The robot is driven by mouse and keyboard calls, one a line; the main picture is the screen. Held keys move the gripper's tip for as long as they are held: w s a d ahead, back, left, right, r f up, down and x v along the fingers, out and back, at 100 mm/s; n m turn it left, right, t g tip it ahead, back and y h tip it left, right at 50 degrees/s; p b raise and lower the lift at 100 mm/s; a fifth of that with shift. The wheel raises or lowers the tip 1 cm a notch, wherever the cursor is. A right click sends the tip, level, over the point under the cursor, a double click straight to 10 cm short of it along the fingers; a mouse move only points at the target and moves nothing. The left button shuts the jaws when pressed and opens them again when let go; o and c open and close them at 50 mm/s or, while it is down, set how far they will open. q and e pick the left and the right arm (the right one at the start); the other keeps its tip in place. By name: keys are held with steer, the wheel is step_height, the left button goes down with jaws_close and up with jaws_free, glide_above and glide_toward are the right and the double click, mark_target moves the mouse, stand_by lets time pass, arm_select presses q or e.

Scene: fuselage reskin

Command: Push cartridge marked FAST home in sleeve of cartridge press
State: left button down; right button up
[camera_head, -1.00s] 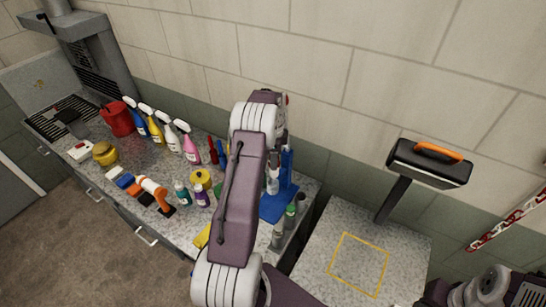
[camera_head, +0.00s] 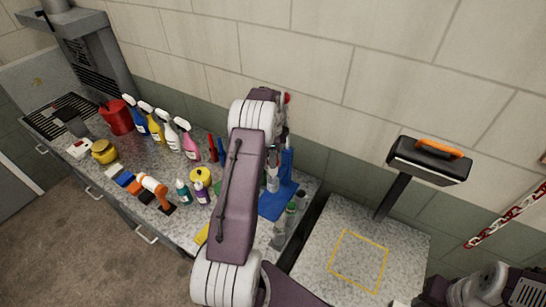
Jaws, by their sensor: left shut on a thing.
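The blue cartridge press (camera_head: 286,160) stands on the workbench just right of my left arm, its flat blue base (camera_head: 273,205) on the bench top. My left gripper (camera_head: 272,166) is beside the press's upright, largely hidden behind my own arm. It is shut on a pale, slim cartridge (camera_head: 272,183) above the base. I cannot read any FAST marking, and the sleeve and how deep the cartridge sits in it are hidden. My right arm shows only at the lower right corner; its gripper is out of view.
Spray bottles (camera_head: 168,132), a red can (camera_head: 117,117), yellow tins and an orange tool (camera_head: 153,187) stand to the left. A speckled table (camera_head: 315,268) with an empty yellow square lies right, across a dark gap.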

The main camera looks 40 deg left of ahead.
arm_select(q)
steer(key=shift+w, duration=0.1)
steer(key=shift+w, duration=0.15)
stand_by(0.3)
steer(key=shift+f, duration=0.35)
steer(key=shift+s, duration=0.3)
steer(key=shift+d, duration=0.1)
stand_by(0.4)
steer(key=shift+w+p, duration=0.1)
steer(key=shift+p, duration=0.3)
